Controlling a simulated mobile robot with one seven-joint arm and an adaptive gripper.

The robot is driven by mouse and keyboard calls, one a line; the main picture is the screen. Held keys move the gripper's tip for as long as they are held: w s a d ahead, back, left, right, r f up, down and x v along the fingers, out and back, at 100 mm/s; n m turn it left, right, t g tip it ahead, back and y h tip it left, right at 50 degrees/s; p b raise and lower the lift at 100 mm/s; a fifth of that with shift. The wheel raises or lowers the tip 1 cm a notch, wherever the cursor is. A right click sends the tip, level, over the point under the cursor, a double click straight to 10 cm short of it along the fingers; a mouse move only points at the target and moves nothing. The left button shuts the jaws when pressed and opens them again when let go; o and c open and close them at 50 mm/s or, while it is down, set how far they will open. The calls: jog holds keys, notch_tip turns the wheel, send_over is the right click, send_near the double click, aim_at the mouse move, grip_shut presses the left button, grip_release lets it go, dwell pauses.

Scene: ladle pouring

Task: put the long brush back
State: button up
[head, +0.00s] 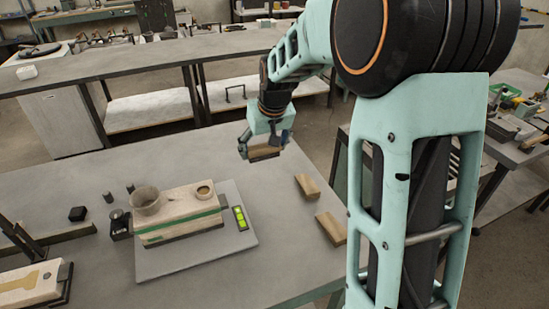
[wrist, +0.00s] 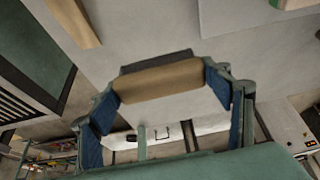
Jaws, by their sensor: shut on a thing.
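My gripper (head: 264,147) is above the far right part of the grey table, shut on a wooden block-shaped piece, which looks like the long brush (head: 265,154). In the wrist view, the long brush (wrist: 158,80) lies crosswise between the two blue finger pads of my gripper (wrist: 160,95). Its tan wooden face shows, with a dark strip along its far edge. Whether it touches the table is hard to tell, but it looks held above it. Two other tan wooden pieces lie near the table's right edge, one farther (head: 307,186) and one nearer (head: 331,228).
A grey board (head: 160,264) carries a two-part mould (head: 180,220) with a cup on top and a green level (head: 240,217). Small dark items stand left of it. Bare table (head: 215,155) lies between board and gripper. A long bench (head: 190,48) stands behind.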

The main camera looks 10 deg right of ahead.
jog(key=w+d+f+p, duration=0.1)
jog(key=w+d+f, duration=0.25)
jog(key=w, duration=0.45)
send_over(272, 163)
jog(key=f, duration=0.4)
jog(key=shift+s+a+f, duration=0.25)
jog(key=shift+s+f, duration=0.1)
jog(key=shift+f, duration=0.05)
jog(key=shift+w+d+f+p, duration=0.15)
jog(key=shift+w+f+p, duration=0.15)
jog(key=shift+w+f, duration=0.25)
jog(key=shift+f, duration=1.6)
jog(key=shift+f, duration=0.15)
jog(key=o, duration=0.7)
jog(key=shift+f, duration=0.1)
jog(key=shift+c, duration=0.2)
jog(key=o, duration=0.4)
jog(key=shift+o, duration=0.2)
